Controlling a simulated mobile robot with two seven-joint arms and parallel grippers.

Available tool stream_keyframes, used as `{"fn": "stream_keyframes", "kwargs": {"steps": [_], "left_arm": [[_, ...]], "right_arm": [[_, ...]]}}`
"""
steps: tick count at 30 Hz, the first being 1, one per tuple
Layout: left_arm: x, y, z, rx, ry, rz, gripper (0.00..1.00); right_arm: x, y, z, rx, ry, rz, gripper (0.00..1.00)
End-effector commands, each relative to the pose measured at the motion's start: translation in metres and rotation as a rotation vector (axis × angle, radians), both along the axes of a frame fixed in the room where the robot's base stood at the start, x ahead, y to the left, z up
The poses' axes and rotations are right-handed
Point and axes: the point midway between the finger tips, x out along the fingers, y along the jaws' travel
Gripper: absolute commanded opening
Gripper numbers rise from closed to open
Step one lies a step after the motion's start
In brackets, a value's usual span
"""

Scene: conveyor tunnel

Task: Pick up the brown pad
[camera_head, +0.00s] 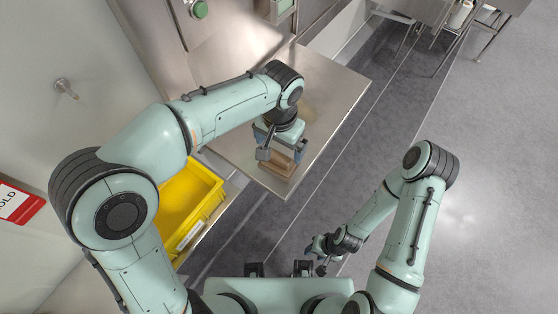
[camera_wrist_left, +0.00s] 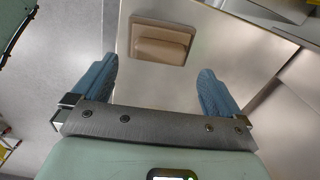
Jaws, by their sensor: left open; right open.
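The brown pad (camera_wrist_left: 160,42) lies on the steel table (camera_wrist_left: 235,50), seen in the left wrist view just beyond and between the fingers. In the head view the pad (camera_head: 281,164) shows partly, below my left gripper, near the table's front corner. My left gripper (camera_wrist_left: 155,85) is open, with its blue fingers apart and nothing between them. It also shows in the head view (camera_head: 277,148), above the table and close to the pad. My right gripper (camera_head: 319,250) hangs low over the floor, away from the table, and is open and empty.
A yellow crate (camera_head: 212,183) stands left of the table, under my left arm. A steel machine wall with a green button (camera_head: 199,10) rises behind the table. The table's right side is bare. Open grey floor (camera_head: 480,140) lies to the right.

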Motion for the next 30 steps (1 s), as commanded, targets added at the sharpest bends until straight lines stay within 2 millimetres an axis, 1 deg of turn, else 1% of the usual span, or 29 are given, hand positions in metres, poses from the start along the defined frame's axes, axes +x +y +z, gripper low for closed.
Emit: {"fn": "stream_keyframes", "kwargs": {"steps": [2, 7, 10, 13, 20, 21, 23, 24, 25, 30], "left_arm": [[-0.001, 0.000, -0.007, 0.001, 0.002, 0.000, 1.00], [-0.006, 0.002, -0.033, 0.003, 0.004, 0.000, 1.00], [-0.006, 0.001, -0.046, 0.002, 0.003, 0.000, 1.00], [-0.005, 0.001, -0.051, 0.001, 0.002, 0.001, 1.00], [-0.005, 0.001, -0.052, 0.000, 0.000, 0.001, 1.00], [-0.005, 0.001, -0.052, 0.000, 0.000, 0.001, 0.87], [-0.005, 0.001, -0.052, 0.000, 0.000, 0.001, 0.67], [-0.005, 0.001, -0.052, 0.000, 0.000, 0.001, 0.54], [-0.005, 0.001, -0.052, 0.000, 0.000, 0.001, 0.48], [-0.005, 0.001, -0.051, 0.000, 0.000, 0.000, 0.48]], "right_arm": [[0.000, 0.000, -0.001, 0.000, 0.000, 0.000, 0.43], [-0.002, 0.000, -0.004, 0.000, 0.002, 0.001, 0.43], [-0.003, 0.000, -0.005, 0.000, 0.002, 0.000, 0.43], [-0.003, 0.000, -0.005, 0.000, 0.003, 0.000, 0.43], [-0.003, 0.000, -0.005, 0.000, 0.002, 0.000, 0.43], [-0.003, 0.000, -0.005, 0.000, 0.002, 0.000, 0.43], [-0.003, 0.000, -0.005, 0.000, 0.002, 0.000, 0.43], [-0.003, 0.000, -0.005, 0.000, 0.002, 0.000, 0.43], [-0.003, 0.000, -0.005, 0.000, 0.002, 0.000, 0.43], [-0.003, 0.000, -0.005, 0.000, 0.002, 0.000, 0.43]]}}
